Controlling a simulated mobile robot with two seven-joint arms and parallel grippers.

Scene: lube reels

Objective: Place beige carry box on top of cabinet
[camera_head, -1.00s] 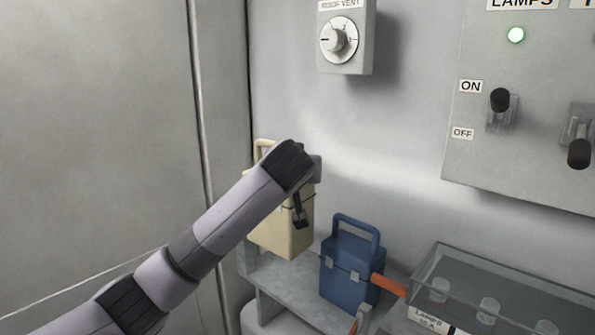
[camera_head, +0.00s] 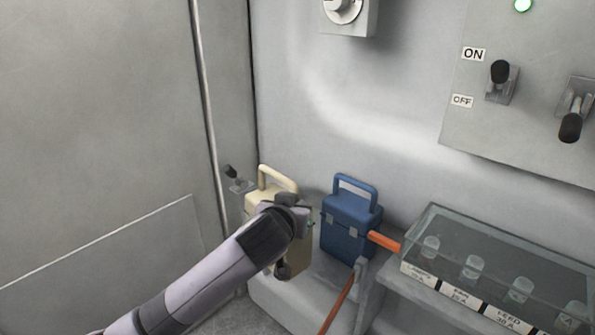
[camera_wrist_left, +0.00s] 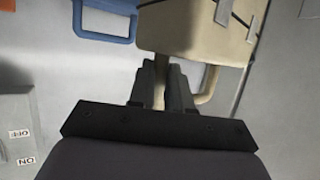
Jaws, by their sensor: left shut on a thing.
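The beige carry box (camera_head: 262,207) stands at the left end of a grey ledge, beside the blue box, with its handle (camera_head: 279,178) up. My left gripper (camera_head: 300,222) is at the box's upper right side in the head view. In the left wrist view the beige box (camera_wrist_left: 195,30) is at the top, and my left gripper's fingers (camera_wrist_left: 162,85) are shut on one leg of its handle (camera_wrist_left: 207,88). My arm covers the box's lower front, so I cannot tell whether its base touches the grey surface. The grey ledge (camera_head: 328,268) may be the cabinet top. My right gripper is not in view.
A blue carry box (camera_head: 347,225) stands close on the right; its handle shows in the left wrist view (camera_wrist_left: 104,22). An orange lever (camera_head: 384,241) and a glass-covered case (camera_head: 480,262) lie farther right. A small wall switch (camera_head: 237,180) is behind left.

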